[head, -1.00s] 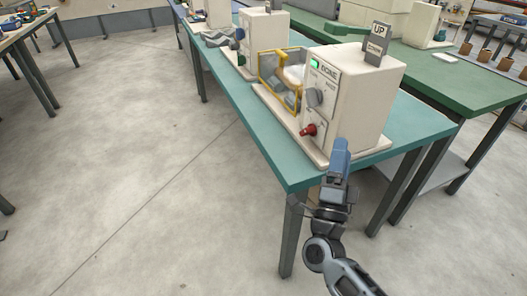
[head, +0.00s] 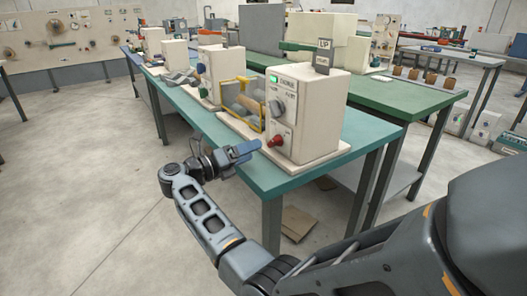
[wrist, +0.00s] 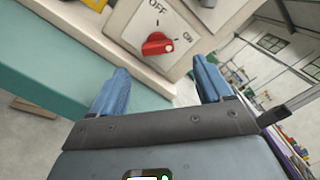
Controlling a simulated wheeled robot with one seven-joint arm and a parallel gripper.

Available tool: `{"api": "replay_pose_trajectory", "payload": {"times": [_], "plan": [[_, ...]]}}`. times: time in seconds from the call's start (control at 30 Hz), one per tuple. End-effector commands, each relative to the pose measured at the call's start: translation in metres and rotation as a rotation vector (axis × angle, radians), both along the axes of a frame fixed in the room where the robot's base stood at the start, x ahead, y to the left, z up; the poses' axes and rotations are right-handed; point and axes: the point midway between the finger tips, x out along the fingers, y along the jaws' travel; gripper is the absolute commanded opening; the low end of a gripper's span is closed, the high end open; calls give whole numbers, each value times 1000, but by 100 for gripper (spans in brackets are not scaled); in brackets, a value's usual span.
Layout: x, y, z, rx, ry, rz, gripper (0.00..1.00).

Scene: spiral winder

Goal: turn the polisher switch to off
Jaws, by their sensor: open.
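The teal table (head: 295,181) has its front edge just beneath my gripper. A yellow-framed guard (head: 240,100) stands left of the polisher, with similar machines further back. A green table (head: 420,95) stands behind. Floor to the left is clear.

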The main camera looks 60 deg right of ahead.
Motion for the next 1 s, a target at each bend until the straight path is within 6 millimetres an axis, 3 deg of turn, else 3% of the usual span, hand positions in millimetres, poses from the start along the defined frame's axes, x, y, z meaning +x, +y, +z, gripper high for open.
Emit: {"api": "replay_pose_trajectory", "payload": {"times": [0.17,0.63,1.0], "plan": [[1,-6,0,24,-28,-27,79],[-33,-60,0,22,-26,-26,79],[-37,-68,0,22,-26,-23,79]]}}
